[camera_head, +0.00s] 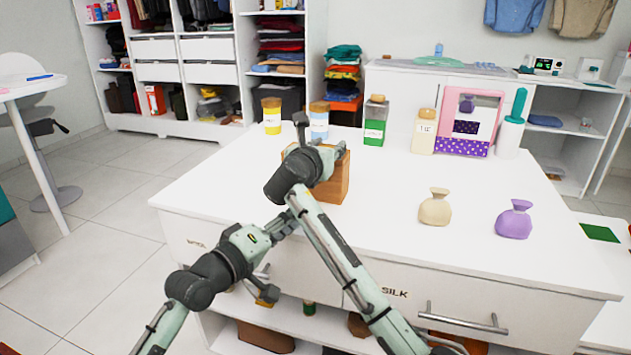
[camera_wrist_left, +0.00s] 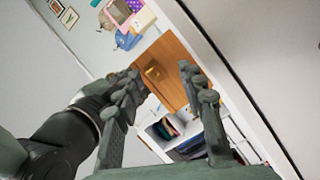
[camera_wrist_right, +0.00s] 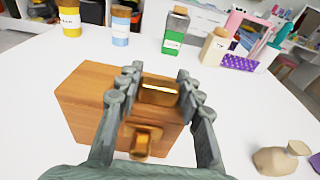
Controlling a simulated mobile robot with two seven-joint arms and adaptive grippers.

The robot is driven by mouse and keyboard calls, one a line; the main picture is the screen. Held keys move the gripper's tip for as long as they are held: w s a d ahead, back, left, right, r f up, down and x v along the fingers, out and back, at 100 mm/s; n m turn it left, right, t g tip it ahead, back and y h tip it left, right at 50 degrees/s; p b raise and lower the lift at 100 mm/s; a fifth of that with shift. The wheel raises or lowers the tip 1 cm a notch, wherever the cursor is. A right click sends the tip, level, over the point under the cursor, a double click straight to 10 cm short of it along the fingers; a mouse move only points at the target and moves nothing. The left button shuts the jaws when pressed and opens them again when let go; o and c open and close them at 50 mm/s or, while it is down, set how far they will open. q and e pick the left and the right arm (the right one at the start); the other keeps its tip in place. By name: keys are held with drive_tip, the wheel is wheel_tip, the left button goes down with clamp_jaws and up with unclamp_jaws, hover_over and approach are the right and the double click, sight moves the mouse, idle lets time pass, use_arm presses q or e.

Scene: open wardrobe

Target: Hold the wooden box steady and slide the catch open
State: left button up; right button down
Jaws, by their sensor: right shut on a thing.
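The wooden box (camera_head: 333,187) stands on the white counter, partly hidden behind my right arm in the head view. In the right wrist view the box (camera_wrist_right: 85,100) has a brass catch (camera_wrist_right: 160,92) at its top edge and a brass knob (camera_wrist_right: 140,140) on its near face. My right gripper (camera_wrist_right: 158,82) is shut on the brass catch, one finger on each side. My left gripper (camera_wrist_left: 160,82) is open, its fingers apart with the box face (camera_wrist_left: 174,62) and brass knob (camera_wrist_left: 152,72) showing between them. I cannot tell whether it touches the box.
Jars stand behind the box: yellow (camera_head: 271,116), blue (camera_head: 319,121), green (camera_head: 375,121) and cream (camera_head: 424,131). A pink frame (camera_head: 470,122) is at the back right. Beige (camera_head: 435,208) and purple (camera_head: 514,220) pouches sit right of the box, with clear counter between.

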use_arm(q)
drive_tip(key=w+d+r+m+t+y, duration=0.1)
drive_tip(key=w+m, duration=0.2)
drive_tip(key=w+d+r+m+t+y, duration=0.1)
drive_tip(key=w+m, duration=0.2)
drive_tip(key=w+d+r+m+t+y, duration=0.1)
drive_tip(key=w+d+m, duration=0.1)
drive_tip(key=m, duration=0.1)
drive_tip(key=shift+w+d+r+y, duration=0.1)
drive_tip(key=shift+w+y, duration=0.2)
drive_tip(key=shift+w, duration=0.1)
idle(0.4)
drive_tip(key=shift+c, duration=0.3)
clamp_jaws()
